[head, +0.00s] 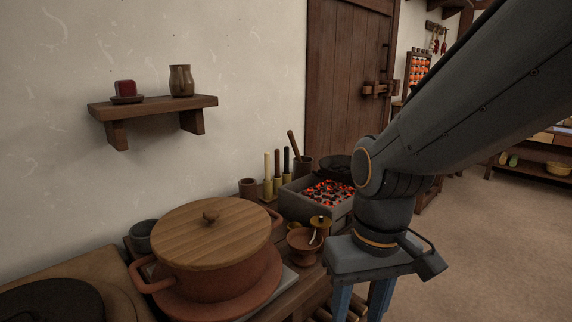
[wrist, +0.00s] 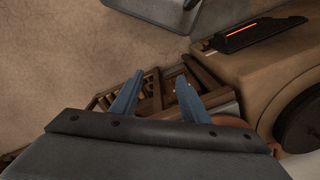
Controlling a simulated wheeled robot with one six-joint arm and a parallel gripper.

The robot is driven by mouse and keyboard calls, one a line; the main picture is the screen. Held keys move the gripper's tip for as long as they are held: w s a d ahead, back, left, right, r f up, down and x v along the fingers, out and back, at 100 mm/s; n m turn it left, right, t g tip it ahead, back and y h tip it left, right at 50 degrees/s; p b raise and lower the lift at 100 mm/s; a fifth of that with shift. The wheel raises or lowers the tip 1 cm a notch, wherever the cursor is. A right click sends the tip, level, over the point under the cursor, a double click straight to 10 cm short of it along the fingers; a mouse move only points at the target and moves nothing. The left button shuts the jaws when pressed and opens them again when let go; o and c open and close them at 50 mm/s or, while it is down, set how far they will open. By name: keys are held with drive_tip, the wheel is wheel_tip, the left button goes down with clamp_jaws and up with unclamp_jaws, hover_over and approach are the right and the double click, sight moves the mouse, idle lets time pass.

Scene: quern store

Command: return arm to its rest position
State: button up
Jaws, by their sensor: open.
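My gripper (head: 362,300) hangs from my arm at the right of the head view, pointing down, with its blue fingers cut off by the lower edge. In the wrist view my gripper (wrist: 158,98) shows its two blue fingers spread apart with nothing between them. It is in front of and to the right of the counter with the pot. Shelving with wooden slats shows beyond the fingertips in the wrist view.
A lidded clay pot (head: 212,257), a small clay bowl (head: 304,243) and a box of glowing coals (head: 300,203) stand on the counter left of my gripper. Open floor (head: 480,250) lies right.

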drive_tip(key=d+r+m+p, duration=0.2)
drive_tip(key=d+r+p, duration=0.6)
drive_tip(key=p, duration=0.6)
drive_tip(key=shift+s+h, duration=0.15)
drive_tip(key=shift+h, duration=0.15)
idle(1.3)
